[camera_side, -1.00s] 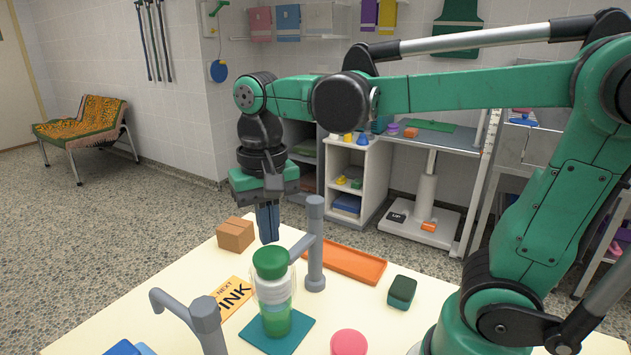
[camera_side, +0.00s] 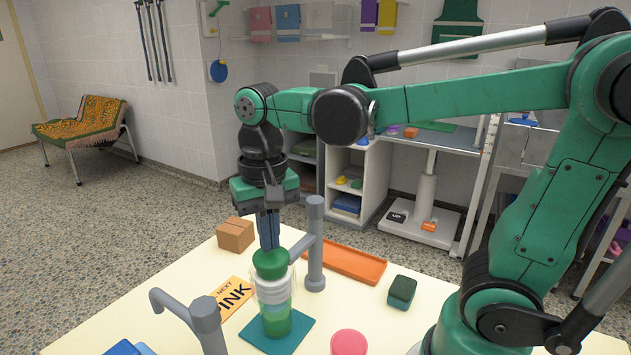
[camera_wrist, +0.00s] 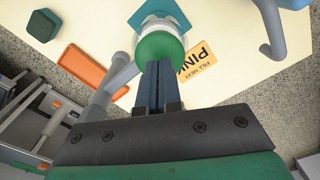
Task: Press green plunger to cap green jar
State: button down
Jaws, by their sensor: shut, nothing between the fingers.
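The green plunger (camera_side: 271,265) stands upright over the green jar (camera_side: 277,322), with a white band between them inside a clear sleeve. The jar stands on a teal mat (camera_side: 300,330). My gripper (camera_side: 268,245) is shut and empty, pointing down, with its fingertips at the plunger's top in the side view. In the wrist view the closed fingers (camera_wrist: 158,70) reach the edge of the plunger's round green top (camera_wrist: 160,47). I cannot tell for certain whether they touch it.
A grey post with an arm (camera_side: 315,250) stands close beside the plunger, and a grey hooked post (camera_side: 205,320) is at front left. An orange tray (camera_side: 345,264), a cardboard box (camera_side: 235,235), a dark green block (camera_side: 402,291), a pink disc (camera_side: 348,342) and a "PINK" card (camera_side: 232,298) lie around.

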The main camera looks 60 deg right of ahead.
jog(key=shift+f, duration=1.05)
jog(key=shift+r, duration=1.65)
jog(key=shift+r, duration=3)
jog(key=shift+f, duration=3.95)
